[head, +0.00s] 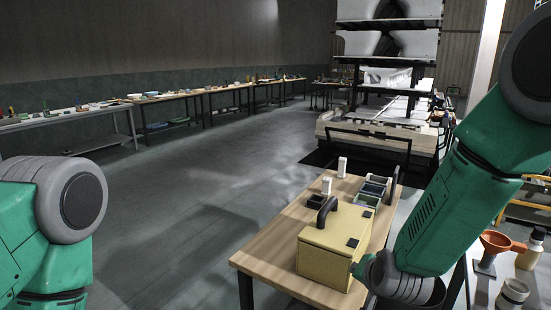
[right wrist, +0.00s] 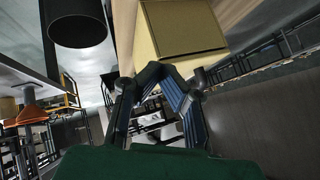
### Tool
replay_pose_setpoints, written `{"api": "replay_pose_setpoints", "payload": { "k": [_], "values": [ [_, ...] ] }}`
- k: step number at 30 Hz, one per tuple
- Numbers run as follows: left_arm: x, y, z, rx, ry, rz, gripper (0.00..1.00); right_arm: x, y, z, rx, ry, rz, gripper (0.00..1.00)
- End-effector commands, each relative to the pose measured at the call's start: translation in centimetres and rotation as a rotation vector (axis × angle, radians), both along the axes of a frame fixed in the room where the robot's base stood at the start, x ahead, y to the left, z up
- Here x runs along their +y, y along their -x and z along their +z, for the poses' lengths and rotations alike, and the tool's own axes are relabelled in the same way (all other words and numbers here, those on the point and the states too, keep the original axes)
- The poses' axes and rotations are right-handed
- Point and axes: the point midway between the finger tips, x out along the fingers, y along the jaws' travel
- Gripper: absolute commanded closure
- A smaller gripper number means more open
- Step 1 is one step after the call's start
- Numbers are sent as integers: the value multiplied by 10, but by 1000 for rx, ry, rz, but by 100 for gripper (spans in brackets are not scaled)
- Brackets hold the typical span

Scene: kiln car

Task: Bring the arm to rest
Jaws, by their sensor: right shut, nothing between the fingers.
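My right arm reaches down over the right side of the wooden table (head: 268,262) in the head view. A pale yellow box (head: 325,250) with a dark handle stands on the table, just left of my right wrist in the head view. It also shows in the right wrist view (right wrist: 178,28), beyond the fingertips; I cannot tell whether they touch it. Of my left arm only the links show at the lower left; its gripper is out of frame.
White blocks (head: 342,167) and small trays (head: 371,190) stand at the table's back. An orange funnel (head: 497,241) and a jar (head: 513,293) stand at the right. A dark cylinder (right wrist: 78,22) is near the right gripper. The floor (head: 190,215) left of the table is clear.

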Motion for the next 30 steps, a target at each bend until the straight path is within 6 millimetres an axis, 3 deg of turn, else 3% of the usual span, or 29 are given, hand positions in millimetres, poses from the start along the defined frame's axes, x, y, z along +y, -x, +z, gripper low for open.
{"api": "replay_pose_setpoints", "payload": {
  "k": [1, 5, 9, 15, 18, 21, 25, 30],
  "values": [
    [0, 0, -8, 1, 0, 0, 50, -6, 16, -28, 41, 27, 21, 100],
    [0, 0, -23, 1, 0, 0, 50, -23, 67, -94, 157, 109, 107, 100],
    [0, 0, -43, 1, 0, 0, 50, -44, 144, -167, 316, 199, 237, 100],
    [0, 0, -70, 1, 0, 0, 50, -70, 266, -241, 541, 277, 442, 100],
    [0, 0, -79, 1, 0, 0, 50, -79, 315, -260, 627, 291, 529, 100],
    [0, 0, -85, 1, 0, 0, 50, -84, 348, -269, 685, 294, 589, 100],
    [0, 0, -87, 1, 0, 0, 50, -87, 367, -271, 718, 295, 626, 100],
    [0, 0, -87, 1, 0, 0, 50, -87, 368, -271, 719, 295, 628, 100]
  ]
}}
